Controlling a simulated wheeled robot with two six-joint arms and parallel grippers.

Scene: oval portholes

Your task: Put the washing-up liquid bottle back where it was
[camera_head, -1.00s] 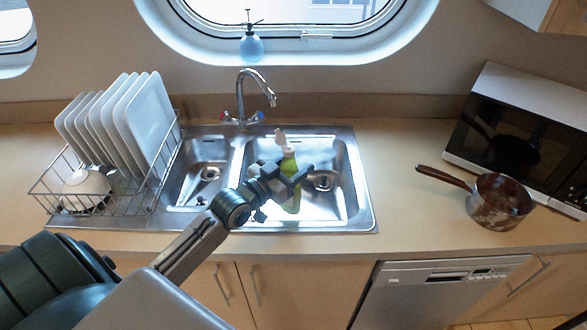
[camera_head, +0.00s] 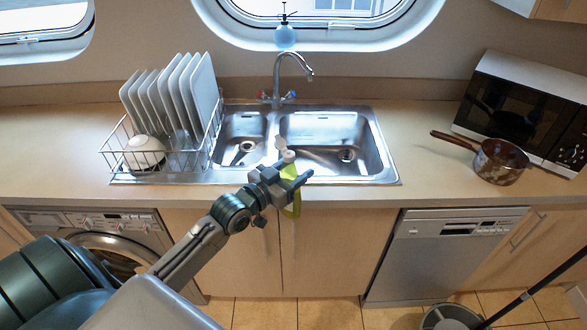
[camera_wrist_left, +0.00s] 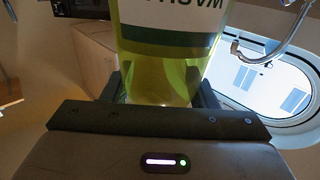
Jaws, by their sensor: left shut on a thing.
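The washing-up liquid bottle (camera_head: 291,194) is yellow-green with a pale cap. My left gripper (camera_head: 290,181) is shut on it and holds it upright in front of the counter's front edge, before the sink. In the left wrist view the bottle (camera_wrist_left: 165,70) fills the middle, with its label at the top and the gripper's fingers (camera_wrist_left: 165,92) on both sides. The fingers hide part of the bottle in the head view. My right gripper is in neither view.
The double sink (camera_head: 300,140) has a tap (camera_head: 280,75) behind it. A dish rack (camera_head: 160,150) with white plates stands left of it. A pan (camera_head: 499,162) and a microwave (camera_head: 525,110) are at the right. The counter (camera_head: 425,150) between sink and pan is clear.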

